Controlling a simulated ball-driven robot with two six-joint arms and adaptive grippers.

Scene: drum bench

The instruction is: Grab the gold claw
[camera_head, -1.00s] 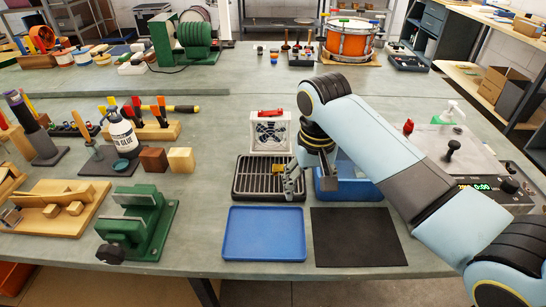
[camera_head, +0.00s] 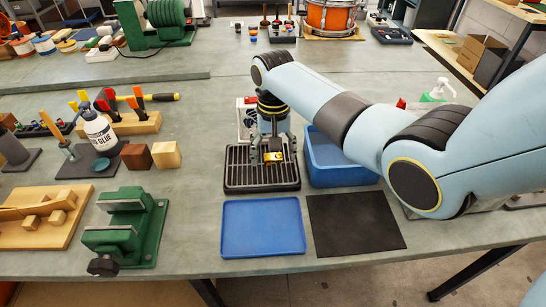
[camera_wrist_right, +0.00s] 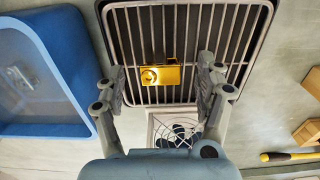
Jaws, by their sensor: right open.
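The gold claw (camera_head: 275,156) is a small shiny gold block with a round feature on its face. It lies on the grille of the black rack tray (camera_head: 262,183), and it shows fully in the right wrist view (camera_wrist_right: 160,76). My right gripper (camera_head: 273,152) is over the rack, pointing down, with its fingers spread. In the right wrist view the fingers (camera_wrist_right: 162,70) stand left and right of the gold claw, with gaps on both sides and nothing held. How far the fingertips are above the grille is hard to tell. My left gripper is out of view.
A blue bin (camera_head: 335,174) stands right of the rack. A blue tray (camera_head: 262,228) and a black mat (camera_head: 355,222) lie in front. A small fan box (camera_wrist_right: 175,130) stands behind the rack. A green vise (camera_head: 130,225) and two wooden cubes (camera_head: 166,154) are to the left.

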